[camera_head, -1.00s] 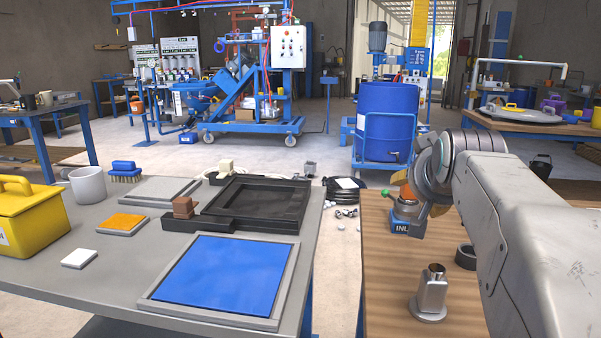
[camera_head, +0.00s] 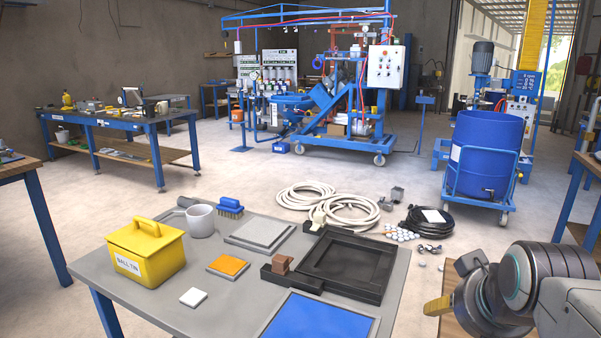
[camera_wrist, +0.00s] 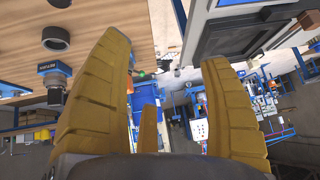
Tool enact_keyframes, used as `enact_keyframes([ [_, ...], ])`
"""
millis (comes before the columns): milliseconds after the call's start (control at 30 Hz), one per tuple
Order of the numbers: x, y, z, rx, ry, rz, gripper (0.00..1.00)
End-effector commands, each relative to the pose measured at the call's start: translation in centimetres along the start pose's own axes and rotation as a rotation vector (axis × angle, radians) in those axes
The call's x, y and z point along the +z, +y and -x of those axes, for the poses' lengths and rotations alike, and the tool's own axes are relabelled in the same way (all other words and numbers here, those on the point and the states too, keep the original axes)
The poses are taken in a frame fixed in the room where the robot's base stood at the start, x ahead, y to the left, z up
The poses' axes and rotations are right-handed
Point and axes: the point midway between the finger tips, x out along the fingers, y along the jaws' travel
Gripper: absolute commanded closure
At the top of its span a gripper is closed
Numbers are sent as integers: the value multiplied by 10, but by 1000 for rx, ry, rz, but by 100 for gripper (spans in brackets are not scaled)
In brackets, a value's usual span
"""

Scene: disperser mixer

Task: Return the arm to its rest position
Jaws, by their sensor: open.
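My arm shows at the lower right of the head view, with my gripper (camera_head: 440,306) at its end, in front of the wooden bench. In the wrist view my gripper (camera_wrist: 165,75) has its yellow ribbed fingers spread wide apart with nothing between them. Beyond the fingers, the wrist view shows the wooden bench top (camera_wrist: 110,20) at upper left, with a blue-based metal fitting (camera_wrist: 54,85) and a dark ring (camera_wrist: 56,38). The gripper touches nothing that I can see.
A grey table (camera_head: 150,300) at the front holds a yellow ball tin box (camera_head: 145,255), a white mug (camera_head: 200,220), a black tray (camera_head: 348,262) and a blue panel (camera_head: 320,322). Coiled hoses (camera_head: 325,203) lie on the floor behind it. A blue drum (camera_head: 487,150) stands at the back right.

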Motion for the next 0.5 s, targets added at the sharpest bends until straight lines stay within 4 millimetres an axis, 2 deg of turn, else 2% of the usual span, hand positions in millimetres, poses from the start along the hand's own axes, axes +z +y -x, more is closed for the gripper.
enact_keyframes([
  [33, -1, -6, 18, -11, -26, 19, 29],
  [300, 31, -28, 64, -57, -161, 115, 29],
  [500, 56, -36, 95, -82, -253, 183, 29],
])
